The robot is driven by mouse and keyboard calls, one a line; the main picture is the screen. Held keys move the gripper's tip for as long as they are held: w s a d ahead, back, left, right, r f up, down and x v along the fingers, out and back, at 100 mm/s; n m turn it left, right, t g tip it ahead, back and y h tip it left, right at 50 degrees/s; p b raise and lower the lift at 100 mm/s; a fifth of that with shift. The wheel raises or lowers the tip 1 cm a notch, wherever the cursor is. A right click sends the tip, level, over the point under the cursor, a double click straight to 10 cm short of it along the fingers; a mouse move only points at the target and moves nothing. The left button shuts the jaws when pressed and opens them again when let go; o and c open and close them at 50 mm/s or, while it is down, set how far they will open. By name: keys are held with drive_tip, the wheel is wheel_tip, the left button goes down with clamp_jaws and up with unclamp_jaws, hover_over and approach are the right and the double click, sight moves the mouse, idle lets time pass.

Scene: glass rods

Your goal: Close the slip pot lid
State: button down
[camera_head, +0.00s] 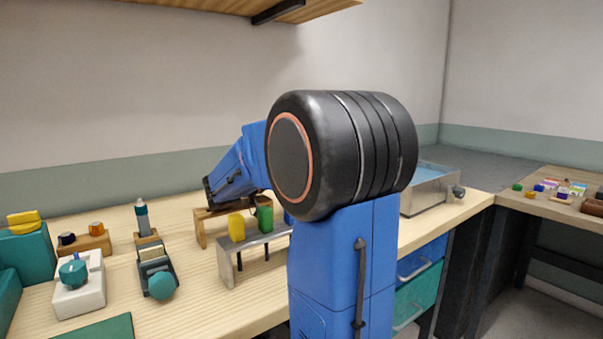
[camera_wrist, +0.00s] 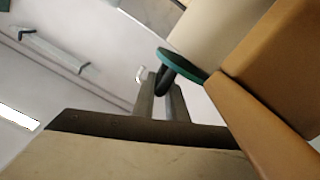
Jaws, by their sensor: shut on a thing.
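In the wrist view, the slip pot (camera_wrist: 218,28) looks like a cream cylinder, strongly tilted in the picture. A thin teal disc, seemingly its lid (camera_wrist: 192,67), lies across its near end. A dark knob or handle (camera_wrist: 166,82) sticks out from the disc. My gripper (camera_wrist: 160,90) shows as two grey fingers shut on this dark piece. I cannot tell whether the lid sits flush on the pot. In the head view, my arm hides the fingers, and I cannot make out the pot.
Brown wooden pieces (camera_wrist: 265,125) stand close beside the lid in the wrist view. In the head view, a grey stand (camera_head: 226,265) with yellow and green pieces is near my arm. A teal-knobbed white box (camera_head: 80,295) stands left. A glass-sided tank (camera_head: 428,190) is right.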

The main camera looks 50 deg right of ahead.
drive_tip(key=shift+s, duration=0.15)
drive_tip(key=c, duration=1.8)
unclamp_jaws()
drive_tip(key=shift+a, duration=0.1)
drive_tip(key=v, duration=1.7)
drive_tip(key=shift+a, duration=0.15)
